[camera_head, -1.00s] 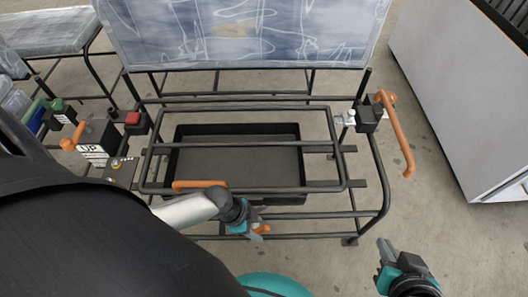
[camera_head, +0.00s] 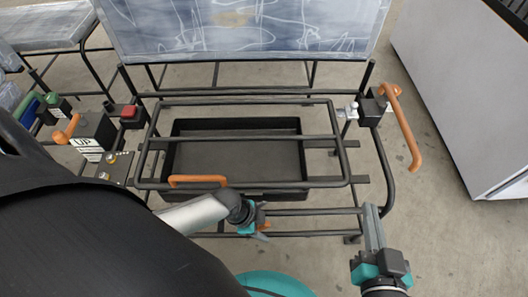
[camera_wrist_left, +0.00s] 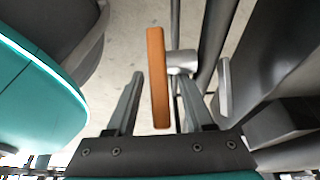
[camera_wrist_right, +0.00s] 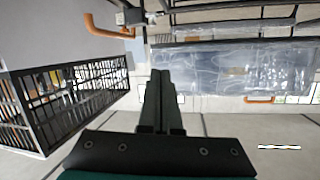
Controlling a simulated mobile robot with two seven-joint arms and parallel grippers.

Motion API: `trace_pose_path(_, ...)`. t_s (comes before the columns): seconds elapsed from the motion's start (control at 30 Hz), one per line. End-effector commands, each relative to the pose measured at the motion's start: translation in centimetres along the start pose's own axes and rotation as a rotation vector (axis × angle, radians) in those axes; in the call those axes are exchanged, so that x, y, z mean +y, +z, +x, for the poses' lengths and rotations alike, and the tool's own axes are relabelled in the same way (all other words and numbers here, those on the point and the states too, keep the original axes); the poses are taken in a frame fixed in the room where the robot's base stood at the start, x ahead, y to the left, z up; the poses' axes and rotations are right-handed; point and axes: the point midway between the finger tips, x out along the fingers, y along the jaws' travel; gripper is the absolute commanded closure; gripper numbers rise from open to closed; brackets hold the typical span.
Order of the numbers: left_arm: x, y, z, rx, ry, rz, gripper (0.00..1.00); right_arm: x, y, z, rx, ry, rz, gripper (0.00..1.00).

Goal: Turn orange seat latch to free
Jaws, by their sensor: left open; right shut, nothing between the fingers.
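The orange latch (camera_wrist_left: 157,78) is a short flat bar on a grey pivot, seen close up in the left wrist view. It shows as a small orange piece (camera_head: 263,225) at the front rail of the seat frame in the head view. My left gripper (camera_wrist_left: 160,100) is open, with a finger on each side of the bar and visible gaps. In the head view, the left gripper (camera_head: 258,226) is at the front rail, partly hidden by its own wrist. My right gripper (camera_head: 373,220) is shut and empty, near the frame's front right corner.
The black seat frame (camera_head: 240,100) surrounds a dark tray (camera_head: 290,125). An orange grab bar (camera_head: 198,180) sits on its front left. A long orange lever (camera_head: 405,135) stands at right, and an orange-handled "UP" block (camera_head: 93,145) at left.

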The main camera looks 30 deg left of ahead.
Motion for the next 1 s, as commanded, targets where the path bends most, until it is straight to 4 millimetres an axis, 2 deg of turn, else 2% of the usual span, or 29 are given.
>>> trace_pose_path(0.23,-0.02,-0.02,0.77,0.0,0.0,0.0,0.47,-0.63,-0.31,-0.22,0.079,-0.016,0.017,1.0)
trace_pose_path(0.63,-0.02,-0.04,0.84,0.0,0.0,0.0,0.49,-0.77,-0.5,-0.3,0.097,-0.019,0.021,1.0)
trace_pose_path(1.0,-0.01,-0.03,0.84,0.0,0.0,0.0,0.9,-0.75,-0.49,-0.3,0.096,-0.018,0.021,1.0)
